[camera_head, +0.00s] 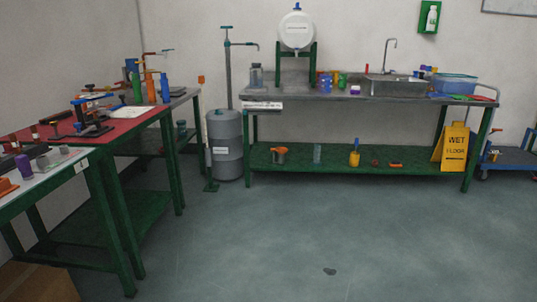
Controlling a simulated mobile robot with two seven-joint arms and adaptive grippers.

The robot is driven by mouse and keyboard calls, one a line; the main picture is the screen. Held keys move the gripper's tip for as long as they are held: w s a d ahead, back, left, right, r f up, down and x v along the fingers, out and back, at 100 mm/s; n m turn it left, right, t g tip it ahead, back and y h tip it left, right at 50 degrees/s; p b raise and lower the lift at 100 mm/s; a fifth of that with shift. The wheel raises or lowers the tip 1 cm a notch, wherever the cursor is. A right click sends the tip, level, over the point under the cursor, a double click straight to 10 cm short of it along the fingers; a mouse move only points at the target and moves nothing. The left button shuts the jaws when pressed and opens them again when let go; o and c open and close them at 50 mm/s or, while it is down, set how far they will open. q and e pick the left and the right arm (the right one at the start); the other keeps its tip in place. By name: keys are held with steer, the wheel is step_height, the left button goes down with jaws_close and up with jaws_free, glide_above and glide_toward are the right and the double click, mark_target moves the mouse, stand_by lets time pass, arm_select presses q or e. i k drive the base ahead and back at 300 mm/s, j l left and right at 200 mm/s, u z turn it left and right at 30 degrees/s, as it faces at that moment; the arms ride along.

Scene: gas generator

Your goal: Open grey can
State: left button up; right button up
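Several grey things could be the grey can, and I cannot tell which one it is. A large grey drum (226,150) with a pale label and a pump pipe on top stands on the floor, left of the long bench. Small grey objects (50,158) lie on the white table at the left edge, too small to make out. A grey, jar-like container (256,78) stands upright on the long bench's left end. Neither of my grippers is in view.
The long metal bench (345,91) carries a sink (398,86) and a white tank (296,30). A red-topped table (85,140) with tools stands at left. A yellow wet-floor sign (455,147) leans at right. The middle floor is mostly clear, with a small dark spot (329,271).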

mark_target(256, 73)
steer(key=i+l, duration=0.1)
steer(key=i, duration=3.4)
steer(key=j+u, duration=0.05)
steer(key=j, duration=0.05)
